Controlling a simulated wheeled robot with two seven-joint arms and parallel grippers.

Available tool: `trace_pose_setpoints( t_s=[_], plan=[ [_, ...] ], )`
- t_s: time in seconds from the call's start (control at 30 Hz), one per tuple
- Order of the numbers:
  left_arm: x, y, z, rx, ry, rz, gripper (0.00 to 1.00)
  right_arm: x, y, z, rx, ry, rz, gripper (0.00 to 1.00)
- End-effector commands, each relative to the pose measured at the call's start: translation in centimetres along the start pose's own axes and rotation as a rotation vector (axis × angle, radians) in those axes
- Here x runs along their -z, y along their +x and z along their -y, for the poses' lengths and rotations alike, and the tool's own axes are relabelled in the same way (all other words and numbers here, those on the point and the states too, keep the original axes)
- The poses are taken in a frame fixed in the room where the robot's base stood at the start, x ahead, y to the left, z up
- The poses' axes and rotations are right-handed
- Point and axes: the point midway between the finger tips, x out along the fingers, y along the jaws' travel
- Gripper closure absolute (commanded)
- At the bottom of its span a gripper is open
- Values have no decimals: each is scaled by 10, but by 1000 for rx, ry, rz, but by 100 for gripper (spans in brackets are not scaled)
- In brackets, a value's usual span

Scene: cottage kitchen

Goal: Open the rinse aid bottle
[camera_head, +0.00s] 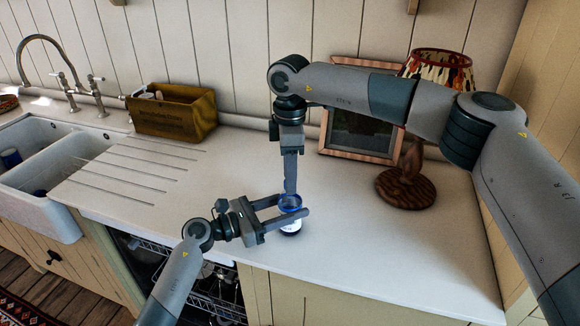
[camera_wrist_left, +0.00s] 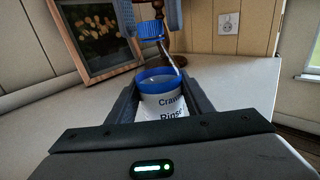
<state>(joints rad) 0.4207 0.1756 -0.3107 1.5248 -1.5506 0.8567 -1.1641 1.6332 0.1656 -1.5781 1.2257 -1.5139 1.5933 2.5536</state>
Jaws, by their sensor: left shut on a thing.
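The rinse aid bottle (camera_head: 291,226) stands on the white counter, with a white body and a blue rim. In the left wrist view its label (camera_wrist_left: 168,108) reads partly "Rinse", and the top looks open. My left gripper (camera_head: 291,211) is shut around the bottle from the left. A blue ribbed cap (camera_wrist_left: 150,30) is raised above the rim, apart from the opening; a thin strip seems to run from it toward the rim. My right gripper (camera_head: 291,192) points straight down above the bottle. Its fingers are beside the cap; their grip on it is unclear.
A picture frame (camera_head: 327,145) and a lamp with a round wooden base (camera_head: 405,192) stand behind to the right. A wooden box (camera_head: 173,118) and the sink (camera_head: 70,155) are at the left. An open dishwasher rack (camera_head: 205,288) lies below the counter edge.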

Motion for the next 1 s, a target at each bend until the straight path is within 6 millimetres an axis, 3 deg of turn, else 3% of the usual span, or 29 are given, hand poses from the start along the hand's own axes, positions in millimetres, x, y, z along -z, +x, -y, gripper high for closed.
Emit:
trace_pose_setpoints(
  t_s=[0.27,0.4,0.43,0.77,1.0],
  plan=[
    [1,0,0,0,-1,-1,100,0,1,0,0,0,0,63],
    [1,0,0,0,-1,-1,100,0,1,0,0,0,0,96],
    [1,0,0,0,-1,-1,100,0,1,0,0,0,0,100],
    [1,0,0,0,-1,-1,100,0,1,0,0,-59,0,100],
    [1,0,0,0,-1,-1,100,0,1,0,1,-364,0,100]
  ],
)
